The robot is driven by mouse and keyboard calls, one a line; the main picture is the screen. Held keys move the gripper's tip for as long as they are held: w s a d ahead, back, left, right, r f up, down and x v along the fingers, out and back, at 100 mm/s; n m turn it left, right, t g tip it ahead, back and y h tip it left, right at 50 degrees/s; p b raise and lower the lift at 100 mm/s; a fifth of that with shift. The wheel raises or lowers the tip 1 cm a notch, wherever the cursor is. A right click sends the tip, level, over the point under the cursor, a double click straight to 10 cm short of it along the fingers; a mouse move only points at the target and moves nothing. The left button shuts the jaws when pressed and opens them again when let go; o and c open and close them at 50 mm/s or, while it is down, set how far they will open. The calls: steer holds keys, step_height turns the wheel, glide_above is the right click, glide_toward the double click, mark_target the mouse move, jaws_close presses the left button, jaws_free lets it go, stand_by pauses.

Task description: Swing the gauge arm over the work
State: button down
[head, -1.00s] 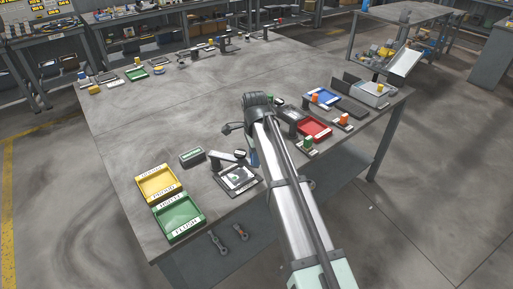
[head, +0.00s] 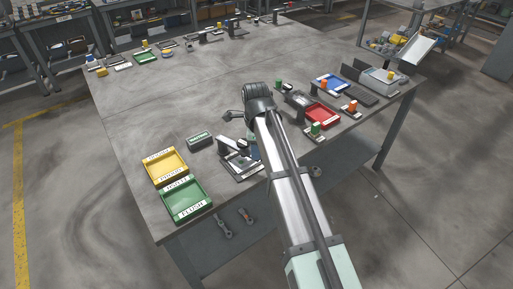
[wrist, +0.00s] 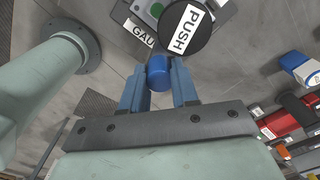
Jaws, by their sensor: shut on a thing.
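In the wrist view my gripper (wrist: 159,88) has its two blue fingers on either side of a short blue cylindrical knob (wrist: 159,72), shut on it. Just beyond the knob is a black disc with a white PUSH label (wrist: 182,30). A second label starting GAU (wrist: 142,36) lies partly hidden behind the disc. In the head view the gauge station (head: 240,166) is a dark-framed plate at the table's front edge, with a light arm (head: 228,143) above its back side. My own arm hides its right side, and the fingertips are hard to make out there.
A yellow tray (head: 166,167) and a green tray (head: 186,200) stand left of the station, with a dark green labelled box (head: 199,139) behind. To the right are a red tray (head: 321,116), a blue tray (head: 330,84) and small coloured-knob fixtures. The table's middle is clear.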

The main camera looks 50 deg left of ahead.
steer(key=shift+s, duration=0.2)
steer(key=c, duration=0.8)
jaws_free()
steer(key=shift+c, duration=0.2)
steer(key=shift+w+r, duration=0.1)
steer(key=shift+r, duration=0.05)
step_height(320, 180, up, 14)
steer(key=shift+f, duration=0.25)
